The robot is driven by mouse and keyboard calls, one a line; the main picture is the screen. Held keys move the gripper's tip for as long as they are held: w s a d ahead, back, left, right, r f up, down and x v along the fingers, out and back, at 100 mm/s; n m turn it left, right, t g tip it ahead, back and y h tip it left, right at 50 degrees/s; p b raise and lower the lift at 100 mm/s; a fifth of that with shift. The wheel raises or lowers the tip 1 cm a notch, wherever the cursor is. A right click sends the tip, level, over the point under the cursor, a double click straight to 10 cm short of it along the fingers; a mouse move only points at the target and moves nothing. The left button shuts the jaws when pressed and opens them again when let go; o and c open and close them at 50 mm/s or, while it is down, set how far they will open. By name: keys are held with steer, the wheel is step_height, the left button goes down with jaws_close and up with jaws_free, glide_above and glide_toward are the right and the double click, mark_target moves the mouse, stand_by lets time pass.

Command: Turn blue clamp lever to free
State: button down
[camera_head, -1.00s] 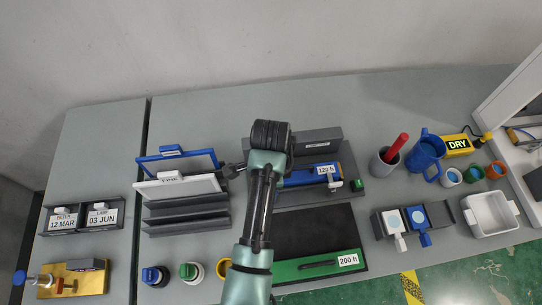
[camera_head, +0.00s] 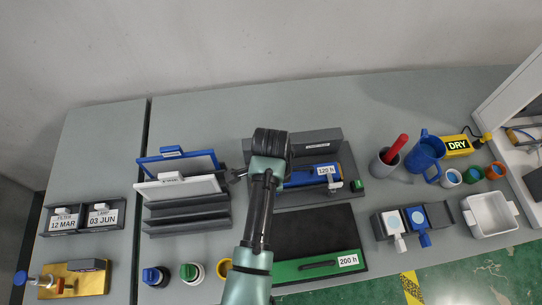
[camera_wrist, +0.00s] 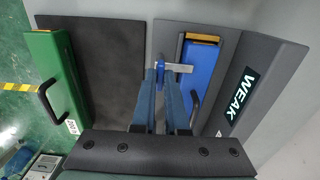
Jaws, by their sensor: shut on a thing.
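In the wrist view the blue clamp lever (camera_wrist: 160,62) stands between my fingertips. My gripper (camera_wrist: 160,78) is shut on it. A silver bar (camera_wrist: 181,68) runs from the lever to the right, over the end of a blue case (camera_wrist: 201,72). The blue case also shows in the head view (camera_head: 300,180), with a "120 h" label at its right end.
A green "200 h" case (camera_head: 300,269) lies in front, beside a bare dark mat (camera_head: 310,232). A grey block (camera_wrist: 265,75) marked WEAK stands behind the blue case. Upright panels in a grey rack (camera_head: 190,221) stand left of my arm.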

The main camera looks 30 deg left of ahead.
steer(key=shift+n, duration=0.3)
steer(key=n+p, duration=0.2)
steer(key=n, duration=0.1)
steer(key=shift+r, duration=0.15)
steer(key=n+p, duration=0.1)
steer(key=n, duration=0.4)
steer(key=n+p, duration=0.1)
steer(key=n, duration=0.3)
steer(key=shift+p, duration=0.3)
steer(key=n, duration=0.5)
steer(key=shift+p, duration=0.35)
steer(key=shift+w+n, duration=0.1)
steer(key=shift+n, duration=0.2)
steer(key=c, duration=0.9)
jaws_free()
steer(key=shift+c, duration=0.2)
